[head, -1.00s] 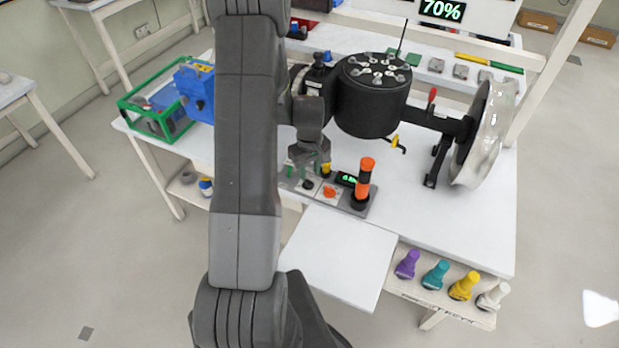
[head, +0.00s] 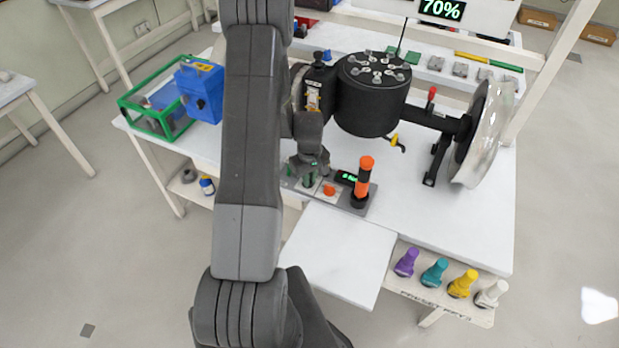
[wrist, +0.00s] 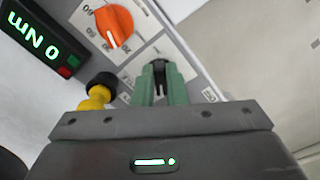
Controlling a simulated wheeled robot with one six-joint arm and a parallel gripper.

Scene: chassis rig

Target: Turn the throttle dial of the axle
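The axle (head: 372,95) has a black round housing with a shaft and a shiny wheel disc on the right. A control panel (head: 352,206) lies in front of it. An orange dial (head: 329,189) with a numbered scale sits on the panel; it also shows in the wrist view (wrist: 108,27). My gripper (head: 308,180) points down at the panel, left of the orange dial. In the wrist view its green fingers (wrist: 160,70) are close together, with something dark between their tips. I cannot tell whether they press on it. No label naming the throttle dial is readable.
A yellow-black knob (wrist: 98,92) and a "0 Nm" display (wrist: 38,42) are beside the gripper. An orange-black handle (head: 363,182) stands upright on the panel's right. A screen (head: 442,9) reads 70%. A blue box (head: 200,92) and green-framed bin (head: 150,124) stand left.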

